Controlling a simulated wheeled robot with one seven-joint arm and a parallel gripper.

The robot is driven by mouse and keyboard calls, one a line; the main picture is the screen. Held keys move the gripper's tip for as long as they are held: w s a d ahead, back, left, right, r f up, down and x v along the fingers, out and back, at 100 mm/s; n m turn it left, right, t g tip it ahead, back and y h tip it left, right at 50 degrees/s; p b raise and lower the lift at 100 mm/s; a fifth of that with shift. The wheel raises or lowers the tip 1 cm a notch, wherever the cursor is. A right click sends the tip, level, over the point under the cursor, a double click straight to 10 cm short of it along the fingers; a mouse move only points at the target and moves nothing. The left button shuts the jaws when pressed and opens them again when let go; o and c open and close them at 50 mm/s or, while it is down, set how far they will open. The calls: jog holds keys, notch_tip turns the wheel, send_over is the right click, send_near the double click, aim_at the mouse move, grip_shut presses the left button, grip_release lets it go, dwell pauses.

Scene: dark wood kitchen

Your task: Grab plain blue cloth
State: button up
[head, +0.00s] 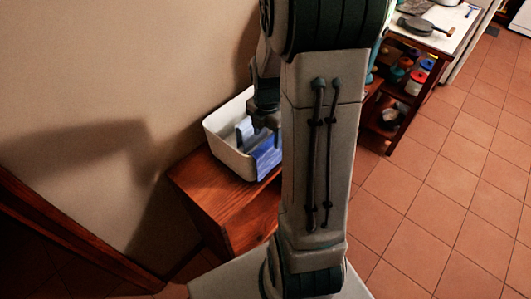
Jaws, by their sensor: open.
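A blue cloth (267,158) hangs over the front right rim of a white bin (224,149). A paler blue-grey piece (243,131) shows inside the bin. I cannot tell whether it is part of the same cloth. My gripper (262,122) is open and points down into the bin, close to the blue cloth. Its fingertips are small and dark here, and I cannot tell whether they touch the cloth. My arm hides the bin's right side.
The bin stands on a small wooden cabinet (207,193) against a beige wall (110,90). At the upper right, a table (438,29) holds a dark pan (416,26), with jars (416,80) on a shelf below. The tiled floor (440,185) on the right is clear.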

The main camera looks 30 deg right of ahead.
aim_at(265, 142)
jog(key=shift+w+a+f+p, duration=0.1)
jog(key=shift+f+p, duration=0.2)
jog(key=shift+f, duration=0.9)
jog(key=shift+w+a+f+p, duration=0.1)
jog(key=shift+f+p, duration=0.15)
jog(key=shift+f, duration=0.95)
grip_shut()
jog(key=shift+r, duration=0.1)
